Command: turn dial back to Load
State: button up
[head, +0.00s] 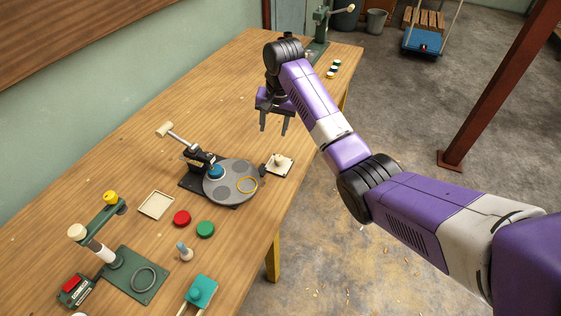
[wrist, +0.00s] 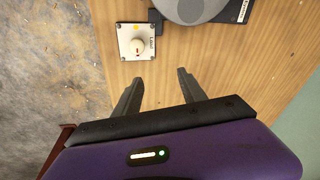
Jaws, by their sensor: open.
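The dial is a cream knob on a pale square plate at the table's right edge, beside the round grey disc; the knob (head: 279,160) shows in the head view. Which way the knob points is too small to tell. My gripper (head: 274,130) is open and empty above the table, beyond the dial in the head view. In the wrist view its two fingers (wrist: 158,85) are spread, just short of the plate and apart from it.
The grey disc (head: 222,186) with a blue knob and a lever stands left of the dial. Red (head: 182,218) and green (head: 205,229) discs, a tray (head: 156,204) and a green press (head: 135,275) lie nearer. Table around my gripper is clear.

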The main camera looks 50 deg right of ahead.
aim_at(279, 157)
jog(key=s, duration=0.1)
jog(key=s+g, duration=0.1)
jog(key=s+a+f, duration=0.1)
jog(key=shift+s+a+m+g+y, duration=0.1)
jog(key=shift+s+m+g+y, duration=0.2)
jog(key=shift+m, duration=0.1)
jog(key=shift+s+a+f, duration=0.1)
jog(key=shift+s+f, duration=0.1)
jog(key=shift+s, duration=0.05)
jog(key=f, duration=0.7)
jog(key=shift+w+f, duration=0.2)
jog(key=shift+f, duration=0.05)
grip_shut()
